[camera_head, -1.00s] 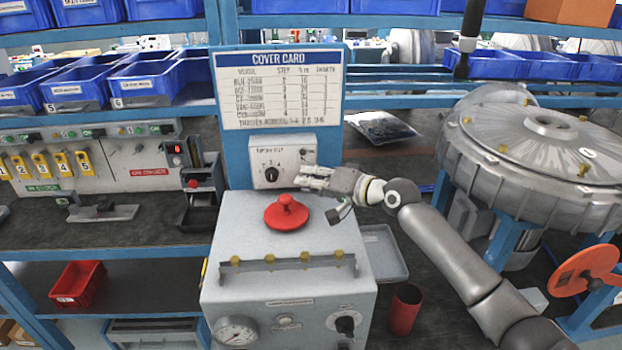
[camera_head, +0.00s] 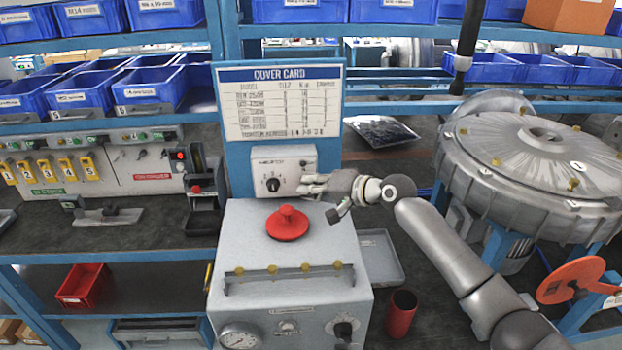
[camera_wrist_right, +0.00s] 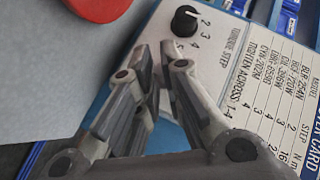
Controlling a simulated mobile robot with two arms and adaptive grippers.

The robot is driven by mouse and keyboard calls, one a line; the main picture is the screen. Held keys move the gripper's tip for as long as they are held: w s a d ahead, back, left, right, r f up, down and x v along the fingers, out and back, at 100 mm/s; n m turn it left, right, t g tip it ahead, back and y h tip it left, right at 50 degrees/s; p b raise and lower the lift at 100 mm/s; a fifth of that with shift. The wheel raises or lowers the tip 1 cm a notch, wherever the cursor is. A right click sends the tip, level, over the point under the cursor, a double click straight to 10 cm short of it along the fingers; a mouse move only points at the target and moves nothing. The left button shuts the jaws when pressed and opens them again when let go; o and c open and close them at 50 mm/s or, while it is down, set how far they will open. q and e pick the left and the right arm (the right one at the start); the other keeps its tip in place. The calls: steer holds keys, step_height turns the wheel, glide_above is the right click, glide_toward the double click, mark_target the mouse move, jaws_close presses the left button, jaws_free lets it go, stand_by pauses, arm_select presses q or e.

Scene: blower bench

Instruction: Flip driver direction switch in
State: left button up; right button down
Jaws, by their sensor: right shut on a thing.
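The driver's control box (camera_head: 262,184) is a light grey panel below the cover card, with a black torque step knob (camera_head: 273,185) on its face. The knob also shows in the right wrist view (camera_wrist_right: 186,21). My right gripper (camera_head: 303,188) reaches in from the right to the box's lower right part. In the right wrist view its fingers (camera_wrist_right: 156,80) come together at the tips, close to the panel. The gripper is shut on a small part there, seemingly the direction switch, which the fingers mostly hide. My left gripper is not in view.
A grey cabinet (camera_head: 240,290) with a red knob (camera_head: 288,222) stands just below the gripper. A large metal blower housing (camera_head: 540,160) is at the right. A red cup (camera_head: 401,314) and a grey tray (camera_head: 380,258) sit right of the cabinet.

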steer(key=r+m+g+p, duration=0.1)
steer(key=p, duration=0.3)
steer(key=shift+w+r+g+h, duration=0.1)
steer(key=shift+r+g+h, duration=0.2)
steer(key=shift+r+g, duration=0.1)
steer(key=shift+p, duration=0.35)
steer(key=shift+f+m+g+p, duration=0.15)
steer(key=shift+m+g+p, duration=0.15)
steer(key=shift+m+g, duration=0.15)
steer(key=c, duration=1.8)
jaws_free()
steer(key=shift+c, duration=0.2)
steer(key=v, duration=1.2)
